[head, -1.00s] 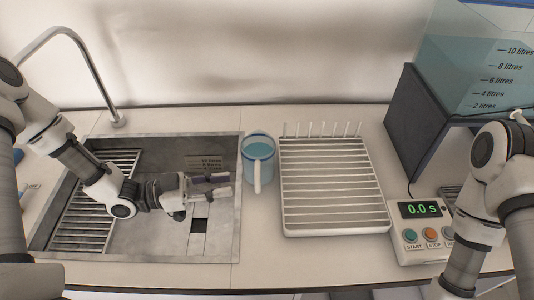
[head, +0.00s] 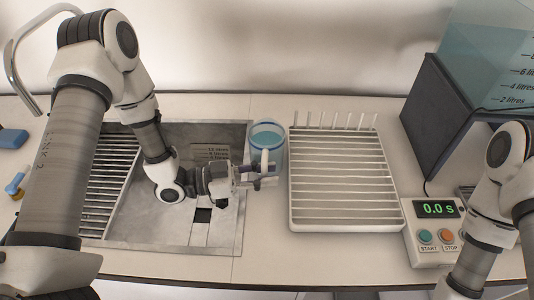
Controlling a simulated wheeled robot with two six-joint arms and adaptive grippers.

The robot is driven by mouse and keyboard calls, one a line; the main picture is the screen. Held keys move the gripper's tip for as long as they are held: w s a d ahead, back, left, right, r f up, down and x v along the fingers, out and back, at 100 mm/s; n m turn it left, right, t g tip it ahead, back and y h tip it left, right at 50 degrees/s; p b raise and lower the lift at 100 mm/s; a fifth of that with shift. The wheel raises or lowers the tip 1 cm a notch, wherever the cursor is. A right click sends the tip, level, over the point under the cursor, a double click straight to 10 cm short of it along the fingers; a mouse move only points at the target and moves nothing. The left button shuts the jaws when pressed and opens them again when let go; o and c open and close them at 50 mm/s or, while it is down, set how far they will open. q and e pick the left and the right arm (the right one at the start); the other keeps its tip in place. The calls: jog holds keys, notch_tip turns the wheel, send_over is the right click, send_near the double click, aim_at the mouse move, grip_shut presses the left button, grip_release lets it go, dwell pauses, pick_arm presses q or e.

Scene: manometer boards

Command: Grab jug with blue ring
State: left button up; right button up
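A translucent pale-blue jug (head: 267,134) with a blue rim stands upright on the counter between the sink and the white rack. It holds bluish liquid, and its white handle (head: 265,159) faces the front. My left gripper (head: 264,178) reaches from over the sink to the jug's handle side. Its fingers look parted, with their tips at the handle's lower part; I cannot tell whether they touch it. My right gripper is not in view; only the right arm shows at the right edge.
The white drying rack (head: 345,222) stands close to the jug's right. The sink (head: 225,235) with a slatted drainer lies left. A timer (head: 437,236) reading 0.0 s and a dark stand (head: 425,125) with a litre-marked tank are at right. Counter in front of the jug is clear.

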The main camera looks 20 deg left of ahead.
pick_arm(q)
jog(key=shift+s+a, duration=0.1)
grip_shut()
jog(key=shift+r, duration=0.2)
